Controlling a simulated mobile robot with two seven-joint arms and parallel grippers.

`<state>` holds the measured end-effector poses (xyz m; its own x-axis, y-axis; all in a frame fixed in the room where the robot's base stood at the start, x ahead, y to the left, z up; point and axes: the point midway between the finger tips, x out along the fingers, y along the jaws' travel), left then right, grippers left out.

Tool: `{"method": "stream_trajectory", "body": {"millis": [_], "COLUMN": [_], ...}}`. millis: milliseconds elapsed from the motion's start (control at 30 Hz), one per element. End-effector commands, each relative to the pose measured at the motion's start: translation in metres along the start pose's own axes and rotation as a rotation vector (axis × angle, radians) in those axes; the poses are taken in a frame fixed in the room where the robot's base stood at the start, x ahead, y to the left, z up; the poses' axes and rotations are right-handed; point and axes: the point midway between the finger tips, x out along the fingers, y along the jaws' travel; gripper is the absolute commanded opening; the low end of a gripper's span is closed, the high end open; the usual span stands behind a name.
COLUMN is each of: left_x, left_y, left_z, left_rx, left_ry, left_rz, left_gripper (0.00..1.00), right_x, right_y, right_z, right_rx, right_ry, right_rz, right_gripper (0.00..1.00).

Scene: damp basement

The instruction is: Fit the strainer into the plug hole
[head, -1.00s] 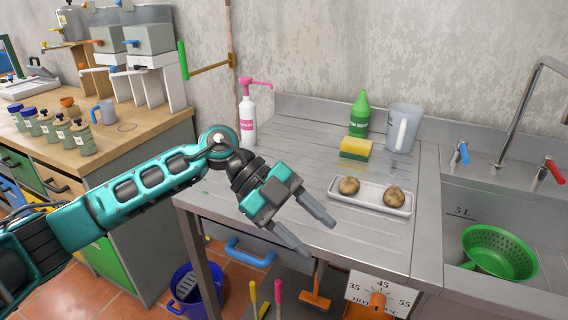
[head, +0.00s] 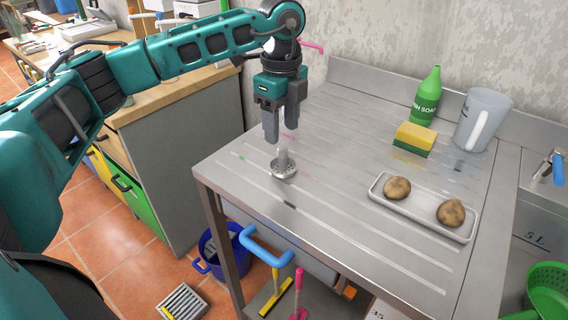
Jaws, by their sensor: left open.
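A small round metal strainer (head: 284,170) with holes in its disc and a short pale stem sits on the ribbed steel drainboard (head: 330,215), near its left side. My left gripper (head: 281,134) points down just above the strainer, its two fingers apart around or close over the stem top; the frames do not show whether they touch it. The sink (head: 535,225) is only partly in view at the right edge, and the plug hole does not show. My right gripper is not in view.
A white tray with two potatoes (head: 397,188), a sponge (head: 414,138), a green soap bottle (head: 427,95) and a jug (head: 482,120) stand to the right. A green colander (head: 548,290) is in the sink.

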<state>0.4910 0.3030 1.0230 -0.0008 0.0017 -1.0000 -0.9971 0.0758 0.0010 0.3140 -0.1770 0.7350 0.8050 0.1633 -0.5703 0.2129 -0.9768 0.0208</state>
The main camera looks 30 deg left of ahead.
Motion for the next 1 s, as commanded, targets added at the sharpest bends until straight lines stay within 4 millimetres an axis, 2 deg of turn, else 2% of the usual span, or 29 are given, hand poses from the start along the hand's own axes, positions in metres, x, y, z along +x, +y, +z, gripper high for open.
{"method": "stream_trajectory", "body": {"millis": [233, 500, 800, 1000], "left_x": [0.020, 0.059, 0.064, 0.063], "left_y": [0.000, 0.000, -0.001, -0.001], "left_z": [-0.001, -0.001, -0.002, -0.002], "left_rx": [0.002, 0.001, 0.002, 0.003], "left_ry": [0.001, 0.002, 0.002, 0.002], "left_rz": [0.001, 0.002, -0.001, -0.001], "left_gripper": [0.54, 0.54, 0.54, 0.35], "right_x": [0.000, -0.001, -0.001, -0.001], "right_y": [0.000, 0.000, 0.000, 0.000], "right_z": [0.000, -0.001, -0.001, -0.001], "right_rx": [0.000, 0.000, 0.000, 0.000], "right_ry": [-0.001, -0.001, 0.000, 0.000], "right_rz": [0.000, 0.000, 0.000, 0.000], "right_gripper": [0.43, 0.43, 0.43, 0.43]}}
